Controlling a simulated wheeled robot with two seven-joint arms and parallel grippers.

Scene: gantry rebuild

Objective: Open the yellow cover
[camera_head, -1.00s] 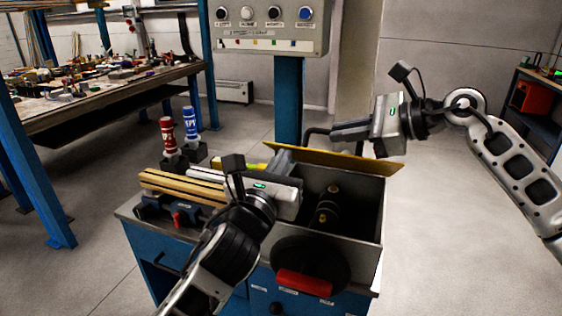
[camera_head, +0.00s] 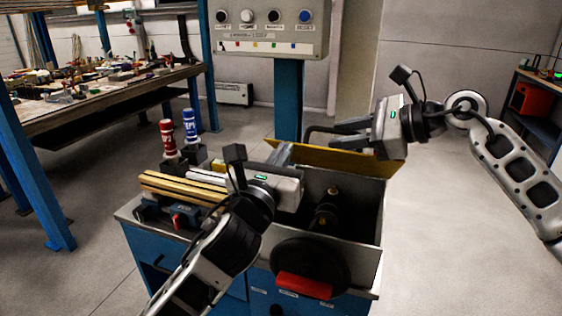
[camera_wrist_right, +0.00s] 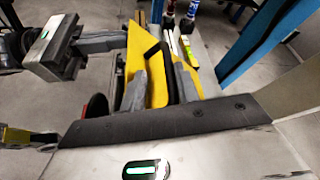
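The yellow cover (camera_head: 335,158) stands raised and tilted along the back of the open metal box (camera_head: 365,215); its yellow face shows. In the right wrist view the cover (camera_wrist_right: 157,88) has a black handle (camera_wrist_right: 168,70). My right gripper (camera_head: 338,133) is behind the cover at this handle. Its fingers (camera_wrist_right: 160,88) are apart, one on each side of the handle, with a gap visible. My left gripper (camera_head: 283,154) is at the cover's left end, its fingertips close to or touching it; it also shows in the right wrist view (camera_wrist_right: 112,41). Its finger gap is hidden.
A black handwheel with a red grip (camera_head: 304,286) is on the box's front. A vise (camera_head: 160,208) with wooden strips sits left of it. Red (camera_head: 168,138) and blue (camera_head: 190,126) bottles stand behind. A button panel (camera_head: 268,28) on a blue post rises behind the box.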

